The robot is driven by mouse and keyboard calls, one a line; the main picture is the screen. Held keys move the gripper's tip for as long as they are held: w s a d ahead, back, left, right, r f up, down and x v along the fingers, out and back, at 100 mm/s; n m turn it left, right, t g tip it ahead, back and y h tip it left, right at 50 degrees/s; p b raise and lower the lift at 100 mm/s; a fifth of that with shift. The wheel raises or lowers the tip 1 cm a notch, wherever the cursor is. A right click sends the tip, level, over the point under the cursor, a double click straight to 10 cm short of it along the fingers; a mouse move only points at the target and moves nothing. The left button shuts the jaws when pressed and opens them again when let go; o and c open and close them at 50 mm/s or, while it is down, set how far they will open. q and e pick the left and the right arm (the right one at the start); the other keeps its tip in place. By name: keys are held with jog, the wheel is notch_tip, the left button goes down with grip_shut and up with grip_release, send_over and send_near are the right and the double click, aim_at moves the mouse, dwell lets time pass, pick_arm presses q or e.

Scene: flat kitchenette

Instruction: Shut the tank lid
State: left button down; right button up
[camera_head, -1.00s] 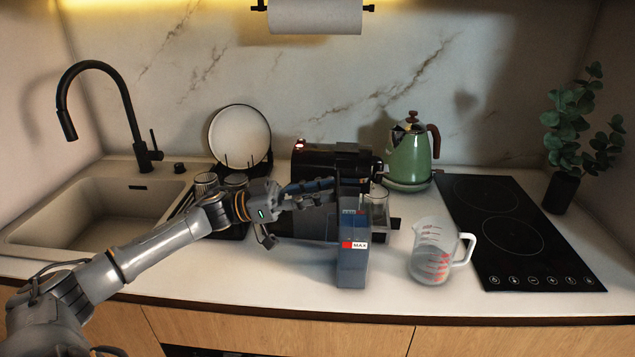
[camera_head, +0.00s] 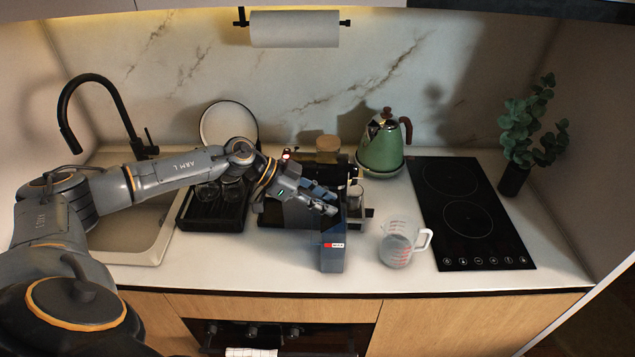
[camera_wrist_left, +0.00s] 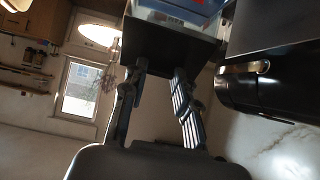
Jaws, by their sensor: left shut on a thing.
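The tank (camera_head: 333,255) is a tall, grey-blue translucent box with a red and white MAX label. It stands upright near the counter's front edge. My left gripper (camera_head: 328,204) is at the top of the tank, its fingers reaching over from the left. In the left wrist view the fingers (camera_wrist_left: 160,72) close on a dark flat panel, the tank lid (camera_wrist_left: 165,42), with the clear tank body just beyond it. In the head view the lid is mostly hidden by the gripper, so its exact angle cannot be told. My right gripper is not in view.
A measuring jug (camera_head: 397,246) stands close to the right of the tank. The black coffee machine (camera_head: 300,210) is just behind. A green kettle (camera_head: 382,150) stands farther back, the hob (camera_head: 465,215) lies to the right, and a drying rack (camera_head: 215,212) stands to the left.

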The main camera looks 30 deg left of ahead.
aim_at(340, 204)
pick_arm(q)
jog(key=shift+w+d+r+g+y, duration=0.15)
jog(key=shift+w+d+g+y, duration=0.3)
jog(key=shift+y, duration=0.35)
jog(key=shift+w+d+f+g+y, duration=0.1)
jog(key=shift+d+f+g+y, duration=0.1)
jog(key=shift+d+g+y, duration=0.25)
jog(key=shift+w+d+f+g+y, duration=0.1)
jog(key=shift+d+f+g+y, duration=0.15)
jog(key=shift+y, duration=0.4)
jog(key=y, duration=0.1)
jog(key=g+y, duration=0.1)
jog(key=d+f+g+y, duration=0.1)
jog(key=shift+w+f, duration=0.1)
jog(key=shift+w, duration=0.15)
jog(key=shift+f+y, duration=0.1)
jog(key=shift+y, duration=0.2)
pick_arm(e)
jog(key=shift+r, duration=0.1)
pick_arm(q)
jog(key=shift+f, duration=0.1)
jog(key=c, duration=1)
grip_release()
jog(key=shift+w, duration=0.1)
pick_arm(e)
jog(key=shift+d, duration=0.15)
